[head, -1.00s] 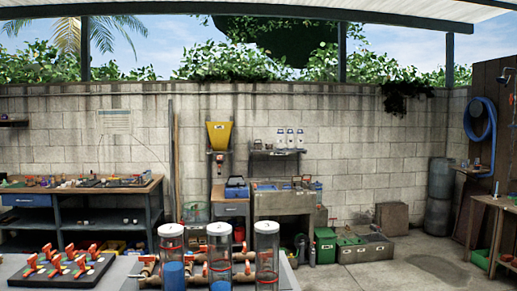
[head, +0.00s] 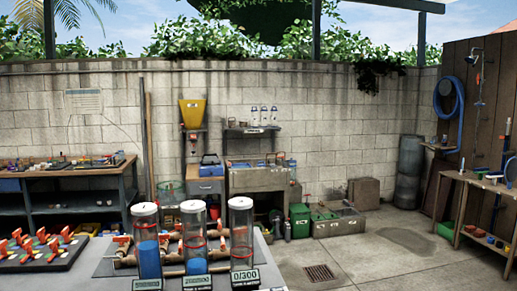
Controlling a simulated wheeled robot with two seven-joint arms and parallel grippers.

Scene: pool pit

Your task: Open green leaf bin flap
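A small upright green bin (head: 299,221) stands on the floor at the foot of the wall, right of the sink unit. I cannot tell for certain which of these is the leaf bin, and any flap is too small to tell open or shut. Neither of my grippers is in view.
A near table with clear cylinders (head: 193,238), pipes and a black tray of red-handled valves (head: 40,249) fills the lower left. The concrete floor around a drain grate (head: 319,273) is clear. A wooden bench (head: 490,205) stands at the right.

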